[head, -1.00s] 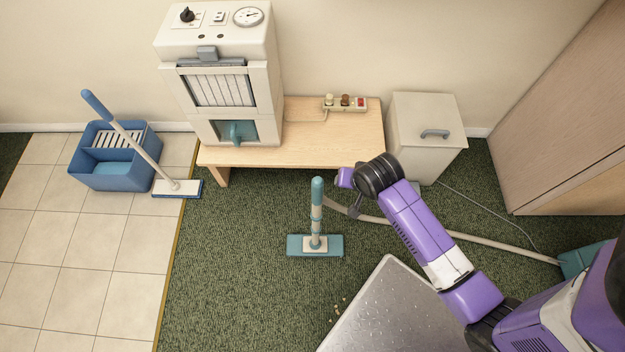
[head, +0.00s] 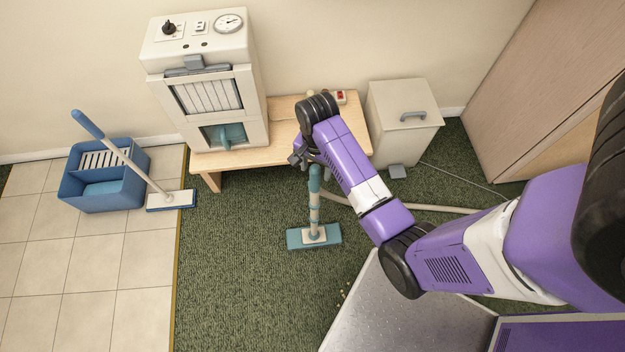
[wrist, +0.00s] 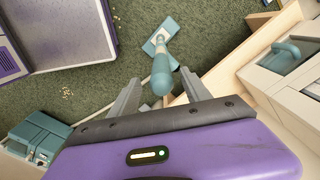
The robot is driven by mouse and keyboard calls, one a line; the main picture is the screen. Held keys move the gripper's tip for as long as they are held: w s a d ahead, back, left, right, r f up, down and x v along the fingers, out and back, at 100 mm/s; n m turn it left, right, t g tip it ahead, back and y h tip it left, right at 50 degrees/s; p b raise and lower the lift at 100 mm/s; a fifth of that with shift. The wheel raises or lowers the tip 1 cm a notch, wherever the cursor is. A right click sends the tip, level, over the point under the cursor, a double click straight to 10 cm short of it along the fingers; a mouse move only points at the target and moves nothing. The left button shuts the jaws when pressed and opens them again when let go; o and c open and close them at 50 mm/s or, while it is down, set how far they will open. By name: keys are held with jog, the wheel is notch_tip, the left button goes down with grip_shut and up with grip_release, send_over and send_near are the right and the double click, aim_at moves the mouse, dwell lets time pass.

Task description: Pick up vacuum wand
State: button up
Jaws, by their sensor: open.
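The vacuum wand (head: 314,212) stands upright on the green carpet, with a teal flat floor head, a pale tube and a teal top grip. A hose runs from it to the right. My gripper (head: 304,156) is at the top of the wand in the head view, which partly hides the grip's upper end. In the wrist view the wand's teal grip (wrist: 163,75) points toward my gripper (wrist: 160,100), between its two open grey fingers. The grip's end lies around fingertip level in the picture. I cannot tell whether any finger touches it.
A low wooden table (head: 286,133) with a cream machine (head: 205,80) stands just behind the wand. A cream bin (head: 402,125) is to its right. A blue bucket (head: 98,195) and a mop (head: 172,200) stand left on tiles. Open carpet lies left of the wand.

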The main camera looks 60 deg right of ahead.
jog(key=shift+w+f, duration=0.1)
jog(key=shift+f, duration=3.1)
grip_shut()
jog(key=shift+r, duration=0.1)
